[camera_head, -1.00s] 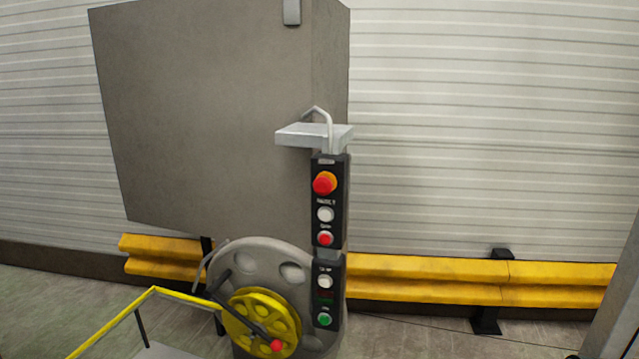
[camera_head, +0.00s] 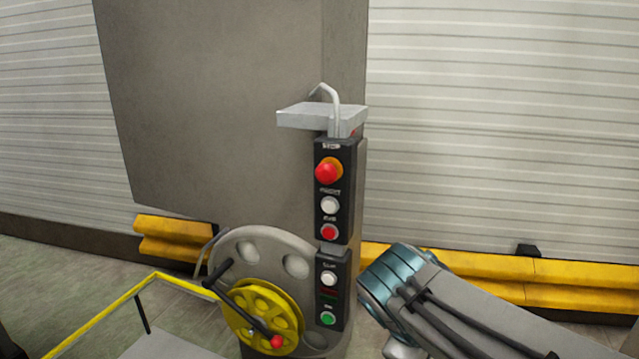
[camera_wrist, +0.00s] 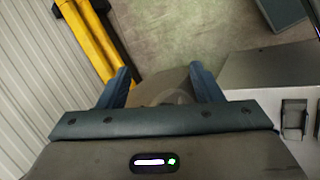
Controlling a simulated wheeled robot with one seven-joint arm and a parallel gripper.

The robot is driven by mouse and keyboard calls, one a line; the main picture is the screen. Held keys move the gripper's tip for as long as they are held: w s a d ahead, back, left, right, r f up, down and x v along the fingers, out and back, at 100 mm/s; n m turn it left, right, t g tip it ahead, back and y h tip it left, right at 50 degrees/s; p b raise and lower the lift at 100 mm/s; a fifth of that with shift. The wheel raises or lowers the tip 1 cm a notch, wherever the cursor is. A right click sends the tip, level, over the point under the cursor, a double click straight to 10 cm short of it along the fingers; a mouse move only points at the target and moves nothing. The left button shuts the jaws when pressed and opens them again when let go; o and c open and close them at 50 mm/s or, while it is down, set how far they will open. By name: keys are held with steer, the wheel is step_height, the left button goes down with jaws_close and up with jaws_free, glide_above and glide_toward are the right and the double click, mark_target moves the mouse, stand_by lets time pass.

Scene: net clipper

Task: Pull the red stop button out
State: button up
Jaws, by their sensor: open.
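The red stop button (camera_head: 328,171) is a large red mushroom head on an orange-yellow collar. It sits at the top of the black control panel (camera_head: 324,214), above a white button and a smaller red button. My gripper (camera_wrist: 158,84) shows in the wrist view with its two fingers apart and nothing seen held between them. The stop button cannot be made out in the wrist view. In the head view my arm comes in from the lower right, to the right of the panel, and the fingers do not show there.
A grey shelf (camera_head: 321,116) with a bent bar juts out above the button. A large grey cabinet (camera_head: 220,110) stands behind. A yellow handwheel (camera_head: 262,318) with a red knob is at lower left. A yellow guard rail (camera_head: 570,281) runs along the wall.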

steer(key=w+a+r+n+t+h+b, duration=0.25)
steer(key=w+a+r+n+t, duration=0.25)
steer(key=w+a+r+n, duration=0.4)
steer(key=n+t, duration=0.8)
steer(key=n, duration=0.2)
glide_toward(325, 176)
steer(key=shift+y, duration=0.45)
steer(key=p+x, duration=0.1)
steer(key=x, duration=0.8)
steer(key=shift+w+d+r+p, duration=0.15)
steer(key=shift+d+p, duration=0.1)
steer(key=shift+p, duration=0.15)
jaws_close()
steer(key=shift+s+a+b, duration=0.2)
steer(key=shift+s+b, duration=0.25)
steer(key=shift+s, duration=0.15)
jaws_free()
steer(key=shift+a, duration=0.1)
steer(key=shift+s, duration=0.1)
